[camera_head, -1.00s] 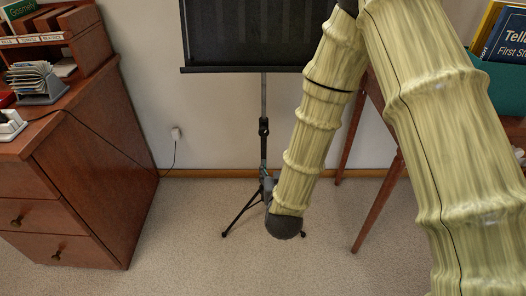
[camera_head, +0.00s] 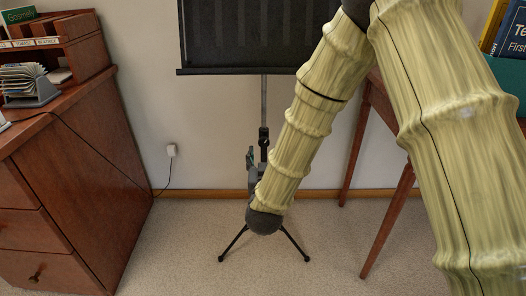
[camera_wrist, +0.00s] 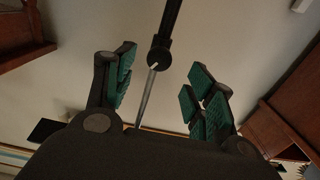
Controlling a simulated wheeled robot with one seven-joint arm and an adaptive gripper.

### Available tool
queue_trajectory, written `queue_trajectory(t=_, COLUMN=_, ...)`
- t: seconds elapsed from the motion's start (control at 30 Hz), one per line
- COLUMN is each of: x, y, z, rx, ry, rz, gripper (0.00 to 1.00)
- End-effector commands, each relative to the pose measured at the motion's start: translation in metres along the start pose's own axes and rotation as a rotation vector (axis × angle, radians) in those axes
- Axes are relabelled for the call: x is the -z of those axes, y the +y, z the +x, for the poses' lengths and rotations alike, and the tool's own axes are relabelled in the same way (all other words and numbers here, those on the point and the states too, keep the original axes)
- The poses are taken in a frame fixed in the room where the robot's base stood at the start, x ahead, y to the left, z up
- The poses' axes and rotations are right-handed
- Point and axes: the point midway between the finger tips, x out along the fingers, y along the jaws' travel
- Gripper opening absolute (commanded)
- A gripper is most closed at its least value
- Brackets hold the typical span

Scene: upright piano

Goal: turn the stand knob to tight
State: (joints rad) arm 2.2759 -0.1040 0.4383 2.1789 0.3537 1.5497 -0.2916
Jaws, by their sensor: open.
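The black music stand shows in the head view, with its desk (camera_head: 235,40) at the top, a thin pole and tripod legs on the carpet. A dark collar with the knob (camera_wrist: 158,57) sits on the pole in the wrist view, where black tube meets silver rod. My gripper (camera_wrist: 162,88) is open, with green-padded fingers left and right of the silver rod. The collar appears beyond the fingertips, roughly centred between them; I see no contact. In the head view my gripper (camera_head: 251,158) is at the pole, partly hidden by my arm.
A wooden cabinet (camera_head: 85,170) with drawers stands at left, with a card holder on top. A wooden table (camera_head: 400,190) stands at right with books in a green box. A wall outlet (camera_head: 171,150) with a cord is behind. Carpet between them is clear.

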Motion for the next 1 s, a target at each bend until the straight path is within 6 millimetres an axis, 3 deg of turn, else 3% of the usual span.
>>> queue_trajectory(t=0.3, x=-0.002, y=0.001, z=0.043, rx=-0.001, ry=0.001, rz=0.001, gripper=0.55)
queue_trajectory(t=0.77, x=0.0, y=0.0, z=0.054, rx=0.0, ry=0.0, rz=0.001, gripper=0.55)
queue_trajectory(t=1.0, x=0.0, y=0.0, z=0.054, rx=0.0, ry=0.0, rz=0.0, gripper=0.15)
